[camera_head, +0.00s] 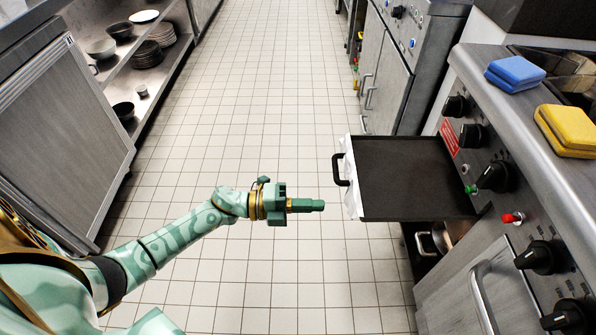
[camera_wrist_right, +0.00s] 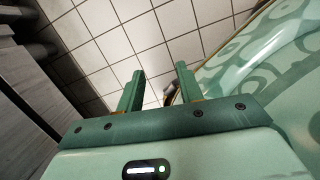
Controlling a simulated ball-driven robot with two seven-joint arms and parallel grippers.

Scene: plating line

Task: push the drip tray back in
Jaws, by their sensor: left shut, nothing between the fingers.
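The drip tray (camera_head: 405,177) is a dark, flat, rectangular tray that sticks out of the cooker front in the head view. Its black handle (camera_head: 341,170) is on the left end, and a white cloth or paper (camera_head: 352,180) hangs over that edge. My left gripper (camera_head: 322,205) is shut and empty, pointing right, a short gap to the left of the tray's near left corner. It does not touch the tray. My right gripper (camera_wrist_right: 158,88) shows in the right wrist view with its two fingers apart and nothing between them, above the tiled floor.
The cooker front (camera_head: 510,200) has several black knobs and a red and a green button. A blue sponge (camera_head: 515,73) and a yellow sponge (camera_head: 567,129) lie on its top. A pot (camera_head: 436,240) sits below the tray. Shelves with bowls (camera_head: 148,54) stand left. The tiled floor between is clear.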

